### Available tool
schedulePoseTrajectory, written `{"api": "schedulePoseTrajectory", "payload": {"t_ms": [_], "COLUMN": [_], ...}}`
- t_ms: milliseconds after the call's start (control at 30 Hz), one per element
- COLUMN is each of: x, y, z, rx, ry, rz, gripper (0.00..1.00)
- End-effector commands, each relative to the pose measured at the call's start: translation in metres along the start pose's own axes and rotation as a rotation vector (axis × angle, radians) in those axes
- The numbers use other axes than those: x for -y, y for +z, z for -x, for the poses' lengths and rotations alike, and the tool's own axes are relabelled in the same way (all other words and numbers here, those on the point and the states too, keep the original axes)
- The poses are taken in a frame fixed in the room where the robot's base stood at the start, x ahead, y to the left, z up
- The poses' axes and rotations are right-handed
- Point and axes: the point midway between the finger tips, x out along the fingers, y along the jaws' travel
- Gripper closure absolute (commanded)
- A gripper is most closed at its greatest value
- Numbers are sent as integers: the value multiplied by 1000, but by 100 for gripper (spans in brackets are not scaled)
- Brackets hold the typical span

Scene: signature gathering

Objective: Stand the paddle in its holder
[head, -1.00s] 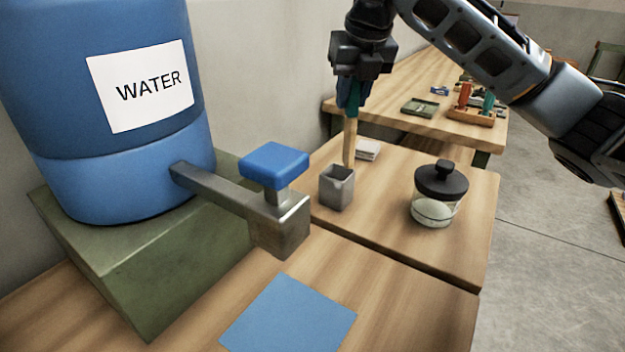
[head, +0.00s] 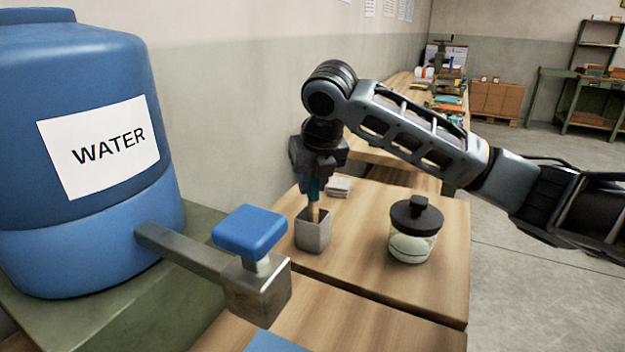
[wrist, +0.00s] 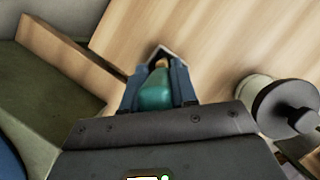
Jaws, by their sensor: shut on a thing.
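The paddle (head: 313,211) has a pale wooden shaft and a teal handle. In the head view it is upright with its lower part inside the grey square holder (head: 312,236) on the wooden table. My gripper (head: 315,190) is shut on the teal handle just above the holder. In the wrist view the teal handle (wrist: 155,91) sits between my two fingers, and the holder's rim (wrist: 171,52) shows just beyond. The paddle's lower end is hidden inside the holder, so I cannot tell whether it touches the bottom.
A glass jar with a black lid (head: 413,230) stands right of the holder. A small white stack (head: 338,187) lies behind it. A blue water barrel (head: 85,150) with a blue-handled tap (head: 250,232) stands at the left. The table's front right is clear.

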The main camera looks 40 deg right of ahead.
Motion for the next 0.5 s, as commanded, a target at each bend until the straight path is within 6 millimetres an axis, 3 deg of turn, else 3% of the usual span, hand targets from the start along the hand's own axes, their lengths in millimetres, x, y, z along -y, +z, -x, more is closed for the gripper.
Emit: {"api": "schedulePoseTrajectory", "payload": {"t_ms": [367, 400, 500], "x": [0, 0, 0], "y": [-2, -1, -1], "z": [-5, -4, -4], "rx": [1, 1, 1], "ry": [0, 0, 0], "rz": [0, 0, 0], "gripper": [100, 70, 60]}}
